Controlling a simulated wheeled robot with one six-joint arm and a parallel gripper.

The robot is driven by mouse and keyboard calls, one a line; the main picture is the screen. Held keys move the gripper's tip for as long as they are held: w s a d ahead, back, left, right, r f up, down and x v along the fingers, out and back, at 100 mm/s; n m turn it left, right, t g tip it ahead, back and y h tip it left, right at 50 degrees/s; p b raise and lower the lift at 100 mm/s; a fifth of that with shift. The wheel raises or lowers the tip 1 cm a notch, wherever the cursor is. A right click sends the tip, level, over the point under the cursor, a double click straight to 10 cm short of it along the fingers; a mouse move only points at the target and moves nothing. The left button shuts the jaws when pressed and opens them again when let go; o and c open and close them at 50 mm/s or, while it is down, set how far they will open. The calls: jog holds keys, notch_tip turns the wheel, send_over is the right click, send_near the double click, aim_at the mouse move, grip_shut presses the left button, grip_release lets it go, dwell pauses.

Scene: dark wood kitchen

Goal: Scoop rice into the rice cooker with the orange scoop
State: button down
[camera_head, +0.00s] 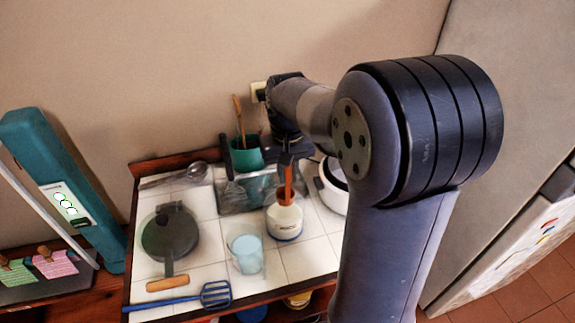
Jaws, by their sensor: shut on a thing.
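My gripper (286,160) is at the middle of the counter, pointing down. It is shut on the upright handle of the orange scoop (288,181). The lower end of the scoop reaches the mouth of a white jar (284,224) with dark lettering and a blue band. The scoop's bowl and the jar's contents cannot be made out. A round white rice cooker (325,190) with a dark inside stands right of the jar, apart from it. It looks open, and my arm hides its right part.
A light blue cup (245,254) stands front left of the jar. A dark pan (170,235) and a blue slotted spatula (214,294) lie farther left. A green utensil pot (246,153) stands behind, near the wall. Bare white tiles lie in front of the jar.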

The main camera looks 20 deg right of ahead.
aim_at(286, 203)
notch_tip(286, 203, down, 3)
jog(key=shift+f+b, duration=0.2)
jog(key=shift+b, duration=0.25)
notch_tip(286, 203, down, 6)
jog(key=b, duration=0.4)
jog(key=shift+r+b, duration=0.25)
jog(key=shift+b, duration=0.05)
jog(key=f+b, duration=0.1)
jog(key=w+f+b, duration=0.1)
jog(key=f, duration=0.1)
jog(key=shift+f+b, duration=0.3)
jog(key=shift+b, duration=0.1)
jog(key=shift+w+f, duration=0.15)
jog(key=shift+w+r+p, duration=0.5)
jog(key=shift+r+p, duration=0.05)
jog(key=shift+r, duration=0.15)
jog(key=r+p, duration=0.2)
jog(key=r, duration=0.1)
jog(key=r+p, duration=0.5)
jog(key=r, duration=0.1)
jog(key=shift+s, duration=0.25)
notch_tip(286, 203, up, 6)
jog(key=shift+s, duration=0.35)
